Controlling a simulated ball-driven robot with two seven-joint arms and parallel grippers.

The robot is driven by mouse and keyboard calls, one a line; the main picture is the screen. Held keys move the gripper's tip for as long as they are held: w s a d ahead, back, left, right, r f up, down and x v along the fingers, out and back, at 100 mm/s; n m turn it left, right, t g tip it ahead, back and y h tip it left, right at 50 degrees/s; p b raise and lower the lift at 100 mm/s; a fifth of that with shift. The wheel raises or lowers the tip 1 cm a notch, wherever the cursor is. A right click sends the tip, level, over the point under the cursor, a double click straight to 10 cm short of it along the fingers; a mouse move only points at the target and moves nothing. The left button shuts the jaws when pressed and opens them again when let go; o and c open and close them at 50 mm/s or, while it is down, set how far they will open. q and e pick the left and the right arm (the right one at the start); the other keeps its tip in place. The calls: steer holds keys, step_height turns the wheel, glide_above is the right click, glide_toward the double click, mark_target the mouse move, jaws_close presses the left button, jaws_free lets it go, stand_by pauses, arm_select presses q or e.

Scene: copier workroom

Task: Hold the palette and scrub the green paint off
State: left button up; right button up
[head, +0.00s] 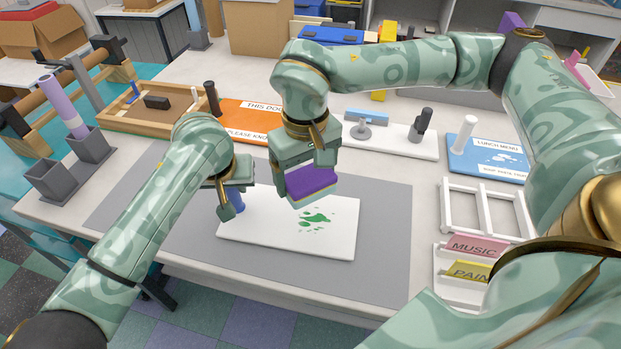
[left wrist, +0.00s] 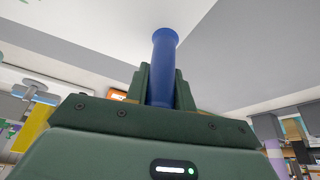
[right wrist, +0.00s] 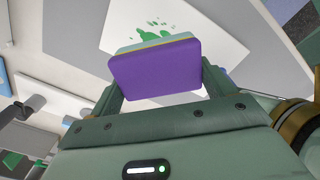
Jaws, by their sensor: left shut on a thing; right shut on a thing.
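The white palette (head: 270,236) lies on the grey mat, with green paint blotches (head: 315,219) on its right part. The palette and paint also show in the right wrist view (right wrist: 215,52). My left gripper (head: 232,203) is shut on the blue handle (head: 238,198) at the palette's left end; the handle stands up between the fingers in the left wrist view (left wrist: 164,70). My right gripper (head: 306,178) is shut on a purple sponge (head: 312,186) with a paler underside. The sponge is above the palette, just behind the paint, and appears apart from it.
The grey mat (head: 385,230) has free room around the palette. A white rack (head: 485,212) and the MUSIC and PAINT signs stand at right. An orange sign (head: 245,115), a white board (head: 395,138) and a blue LUNCH MENU board (head: 485,160) lie behind. Grey holders (head: 62,180) stand left.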

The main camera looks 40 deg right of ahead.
mark_target(338, 221)
arm_select(q)
steer(key=shift+a+f, duration=0.1)
steer(key=shift+f, duration=0.1)
arm_select(e)
steer(key=shift+w+a+f, duration=0.55)
steer(key=shift+a, duration=0.05)
steer(key=shift+f, duration=3.8)
steer(key=shift+s+d+f, duration=0.15)
steer(key=shift+s+d, duration=0.4)
steer(key=shift+c, duration=0.4)
steer(key=shift+s+d, duration=2.3)
steer(key=shift+s, duration=0.15)
arm_select(q)
steer(key=shift+s, duration=0.1)
arm_select(e)
steer(key=shift+w+a, duration=2.7)
steer(key=shift+w, duration=0.15)
steer(key=shift+w+a, duration=0.15)
steer(key=shift+r, duration=4.05)
